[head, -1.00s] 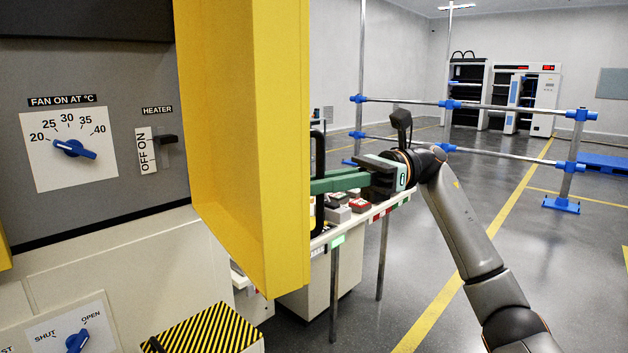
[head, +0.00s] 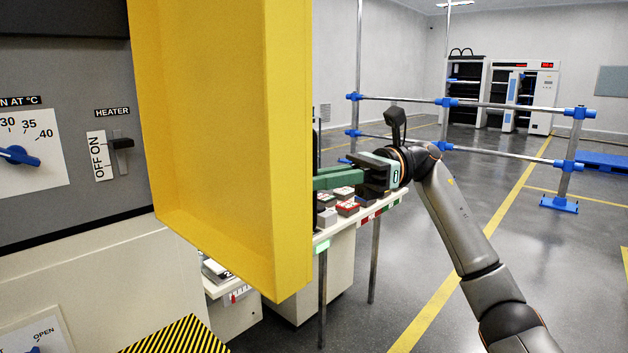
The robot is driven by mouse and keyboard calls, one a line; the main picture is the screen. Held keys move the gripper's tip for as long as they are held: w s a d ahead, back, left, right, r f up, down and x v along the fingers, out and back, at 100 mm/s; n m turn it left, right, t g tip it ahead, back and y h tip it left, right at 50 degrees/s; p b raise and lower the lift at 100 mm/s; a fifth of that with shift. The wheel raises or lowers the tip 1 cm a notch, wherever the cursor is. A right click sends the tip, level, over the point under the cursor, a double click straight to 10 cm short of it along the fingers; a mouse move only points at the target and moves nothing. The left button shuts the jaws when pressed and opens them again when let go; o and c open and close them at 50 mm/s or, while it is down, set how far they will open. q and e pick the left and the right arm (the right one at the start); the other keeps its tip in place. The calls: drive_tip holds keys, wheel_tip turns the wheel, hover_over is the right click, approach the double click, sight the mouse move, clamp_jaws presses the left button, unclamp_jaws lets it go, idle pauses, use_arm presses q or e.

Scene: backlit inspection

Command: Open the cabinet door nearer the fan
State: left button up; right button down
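The yellow cabinet door (head: 215,150) stands swung out from the grey control panel (head: 75,75). It fills the middle of the head view, with its hollow inner side and raised rim towards me. The fan dial (head: 18,155) is at the left edge, partly cut off. My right gripper (head: 332,181) is at the door's outer side, beyond its right edge. Its green fingers lie close together, level, on the door's dark upright handle (head: 317,135). The door hides the fingertips and most of the handle. My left gripper is not in view.
A heater lever (head: 122,144) is on the panel. A table (head: 372,215) with small red and grey blocks stands behind the door, under my gripper. A black-and-yellow striped box (head: 178,337) is below.

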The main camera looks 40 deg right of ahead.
idle(0.4)
drive_tip(key=c, duration=1.2)
unclamp_jaws()
drive_tip(key=shift+o, duration=0.2)
drive_tip(key=shift+d, duration=0.1)
drive_tip(key=s+d+p, duration=0.1)
drive_tip(key=d, duration=1.1)
drive_tip(key=shift+d, duration=0.15)
drive_tip(key=shift+s, duration=0.1)
